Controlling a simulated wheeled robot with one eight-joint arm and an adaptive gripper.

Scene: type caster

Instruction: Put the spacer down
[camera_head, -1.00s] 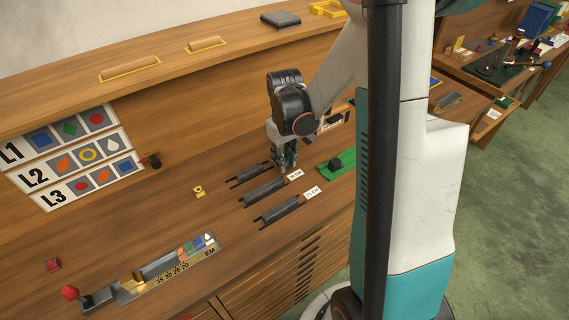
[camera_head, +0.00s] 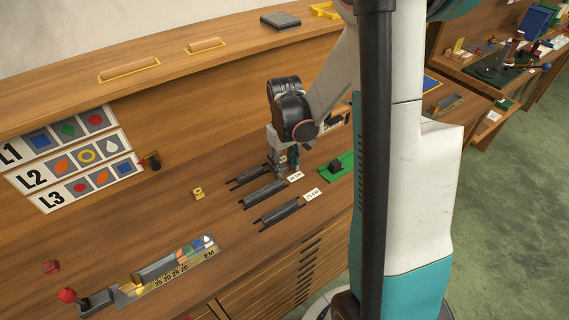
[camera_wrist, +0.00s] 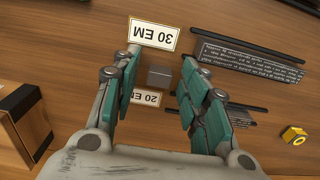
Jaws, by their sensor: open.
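The spacer, a small grey block (camera_wrist: 159,76), shows between my spread fingers in the wrist view, against the wooden bench top. It lies between the "30 EM" label (camera_wrist: 154,36) and the partly covered "20 EM" label (camera_wrist: 148,98). My gripper (camera_wrist: 154,84) is open, with a finger on each side of the block and visible gaps to it. In the head view my gripper (camera_head: 285,165) is low over the bench beside the dark slotted holders (camera_head: 264,194). I cannot make out the spacer there.
A grey bar with lettering (camera_wrist: 250,62) lies right of my fingers in the wrist view. A yellow piece (camera_head: 199,193) and a red piece (camera_head: 51,267) lie on the bench. A green pad (camera_head: 329,176) bears a dark block. A composing tray (camera_head: 165,276) is at the front left.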

